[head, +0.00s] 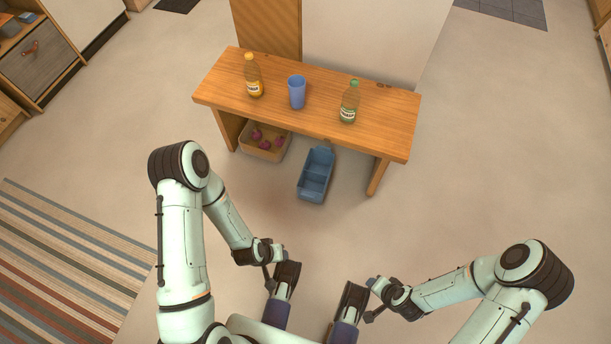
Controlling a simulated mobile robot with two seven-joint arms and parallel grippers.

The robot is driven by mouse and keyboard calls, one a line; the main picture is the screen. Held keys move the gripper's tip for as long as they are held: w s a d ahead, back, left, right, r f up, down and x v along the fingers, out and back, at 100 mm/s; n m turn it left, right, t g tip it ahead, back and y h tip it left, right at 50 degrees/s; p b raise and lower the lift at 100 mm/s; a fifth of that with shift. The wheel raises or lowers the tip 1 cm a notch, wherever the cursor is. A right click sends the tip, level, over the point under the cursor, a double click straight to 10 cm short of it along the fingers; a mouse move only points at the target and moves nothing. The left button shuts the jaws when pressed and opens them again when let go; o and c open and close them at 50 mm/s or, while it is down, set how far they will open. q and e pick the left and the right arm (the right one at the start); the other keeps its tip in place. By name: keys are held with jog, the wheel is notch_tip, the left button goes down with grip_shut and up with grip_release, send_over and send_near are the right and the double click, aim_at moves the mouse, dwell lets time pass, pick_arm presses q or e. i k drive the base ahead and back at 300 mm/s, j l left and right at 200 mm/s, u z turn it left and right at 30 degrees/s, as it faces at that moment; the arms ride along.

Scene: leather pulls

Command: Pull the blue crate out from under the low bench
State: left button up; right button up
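The blue crate (311,195) stands on the floor at the low wooden bench (330,103). Neither appears to hold anything.
A tan bin (263,153) with dark red items sits left of the crate under the bench. A yellow bottle (254,78), a blue cup (297,92) and a green-capped bottle (348,104) stand on top. A striped rug (70,265) lies left. Floor before the crate is clear.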

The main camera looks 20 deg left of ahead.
aim_at(313, 181)
jog(key=i+j, duration=0.2)
jog(key=j, duration=0.15)
jog(key=i+j, duration=0.2)
jog(key=j, duration=0.15)
jog(key=i+j, duration=0.2)
jog(key=j, duration=0.2)
jog(key=i+j, duration=0.15)
jog(key=j, duration=0.2)
jog(key=z, duration=1.7)
